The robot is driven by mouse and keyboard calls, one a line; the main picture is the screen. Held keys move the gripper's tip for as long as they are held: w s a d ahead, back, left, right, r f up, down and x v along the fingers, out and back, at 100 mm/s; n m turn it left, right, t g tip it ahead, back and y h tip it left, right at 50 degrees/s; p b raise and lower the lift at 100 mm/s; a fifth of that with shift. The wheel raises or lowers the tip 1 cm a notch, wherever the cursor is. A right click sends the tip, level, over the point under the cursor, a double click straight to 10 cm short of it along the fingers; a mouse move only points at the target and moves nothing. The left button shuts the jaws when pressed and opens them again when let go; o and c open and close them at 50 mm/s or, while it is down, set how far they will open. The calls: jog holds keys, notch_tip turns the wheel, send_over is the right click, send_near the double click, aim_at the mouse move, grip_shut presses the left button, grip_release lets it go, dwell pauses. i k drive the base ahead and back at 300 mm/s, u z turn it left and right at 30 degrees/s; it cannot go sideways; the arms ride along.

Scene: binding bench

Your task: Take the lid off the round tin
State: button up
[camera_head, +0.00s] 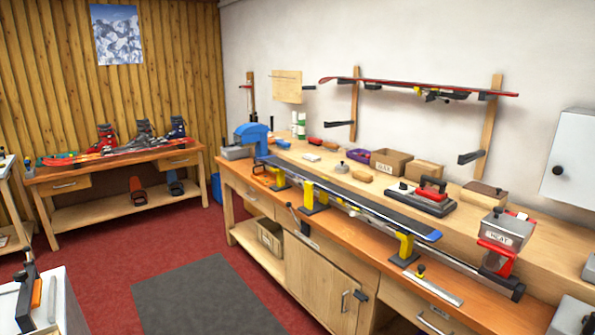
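A small round grey tin (341,168) with a knob on its lid stands on the long wooden workbench (385,182), near the wall behind the ski. It is small in this view, but the lid appears to be on. It stands upright, between a white block on its left and a tan-topped brush on its right. My gripper does not show in this view.
A dark ski (350,200) lies clamped in yellow-and-black vises along the bench front. Near the tin are a purple tray (358,155), a cardboard box (391,162) and a red-handled iron (421,196). A grey mat (205,297) lies on open red floor.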

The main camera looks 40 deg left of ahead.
aim_at(341, 165)
jog(key=u, duration=1.45)
jog(key=i, duration=0.8)
jog(key=u, duration=0.65)
jog(key=i, duration=1.8)
jog(key=z, duration=0.6)
jog(key=i, duration=1.75)
jog(key=z, duration=0.75)
